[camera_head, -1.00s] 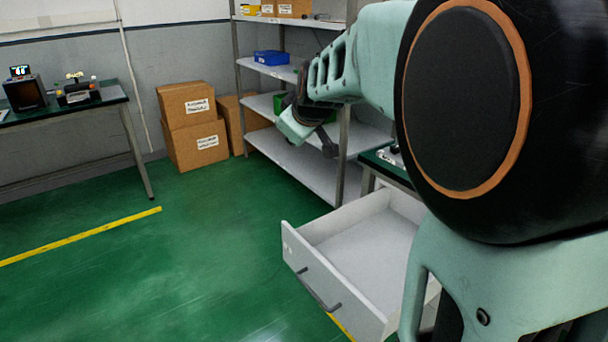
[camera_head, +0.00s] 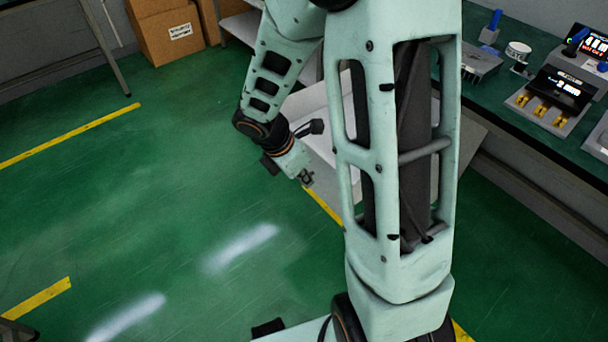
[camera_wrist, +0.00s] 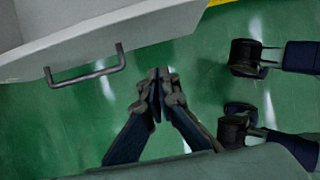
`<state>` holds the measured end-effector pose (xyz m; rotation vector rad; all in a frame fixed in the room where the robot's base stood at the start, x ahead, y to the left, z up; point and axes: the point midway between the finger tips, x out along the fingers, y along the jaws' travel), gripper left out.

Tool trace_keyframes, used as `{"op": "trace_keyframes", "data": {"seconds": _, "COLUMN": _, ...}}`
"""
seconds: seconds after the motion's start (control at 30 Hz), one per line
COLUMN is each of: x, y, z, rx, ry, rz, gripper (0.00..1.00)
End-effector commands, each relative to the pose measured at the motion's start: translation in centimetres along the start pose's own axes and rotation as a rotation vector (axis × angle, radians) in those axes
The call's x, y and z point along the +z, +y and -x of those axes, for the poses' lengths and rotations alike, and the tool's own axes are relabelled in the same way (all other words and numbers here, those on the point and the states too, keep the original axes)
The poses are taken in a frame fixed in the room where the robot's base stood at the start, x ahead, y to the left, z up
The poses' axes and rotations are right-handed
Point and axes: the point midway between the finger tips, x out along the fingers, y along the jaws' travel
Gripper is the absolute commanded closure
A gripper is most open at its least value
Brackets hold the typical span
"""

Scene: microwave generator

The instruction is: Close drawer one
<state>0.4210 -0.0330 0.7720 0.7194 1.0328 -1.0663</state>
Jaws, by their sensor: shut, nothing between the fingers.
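The open drawer (camera_head: 318,110) is white and sticks out under the green workbench in the head view, largely hidden behind my arm. In the wrist view its white front panel (camera_wrist: 140,30) runs across the upper left, with a grey bar handle (camera_wrist: 88,73) on it. My gripper (camera_wrist: 160,76) is shut and empty, with its fingertips together over the green floor, to the right of the handle and apart from it in the picture. In the head view my gripper (camera_head: 306,178) is low beside the drawer's front end. Any contact with the drawer cannot be told.
The green-topped workbench (camera_head: 535,125) on the right carries several devices. Cardboard boxes (camera_head: 170,32) and a metal shelf (camera_head: 235,28) stand at the back. The green floor (camera_head: 180,190) left of my arm is clear, with yellow lines.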

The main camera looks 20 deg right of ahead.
Motion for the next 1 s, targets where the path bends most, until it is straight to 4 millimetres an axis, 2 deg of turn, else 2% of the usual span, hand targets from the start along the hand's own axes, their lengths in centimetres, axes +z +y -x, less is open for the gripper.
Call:
{"op": "trace_keyframes", "data": {"seconds": 0.03, "x": -0.2, "y": -0.1, "z": -1.7, "rx": -0.004, "ry": 0.001, "rz": 0.000, "gripper": 1.00}}
{"op": "trace_keyframes", "data": {"seconds": 0.23, "x": -0.2, "y": -0.1, "z": -5.8, "rx": -0.003, "ry": 0.001, "rz": -0.002, "gripper": 1.00}}
{"op": "trace_keyframes", "data": {"seconds": 0.3, "x": 1.3, "y": -0.1, "z": -5.8, "rx": -0.001, "ry": 0.000, "rz": -0.008, "gripper": 1.00}}
{"op": "trace_keyframes", "data": {"seconds": 0.5, "x": 3.3, "y": 0.0, "z": -6.5, "rx": 0.000, "ry": 0.001, "rz": -0.005, "gripper": 1.00}}
{"op": "trace_keyframes", "data": {"seconds": 1.0, "x": 3.9, "y": 0.0, "z": -6.6, "rx": 0.000, "ry": 0.000, "rz": -0.004, "gripper": 1.00}}
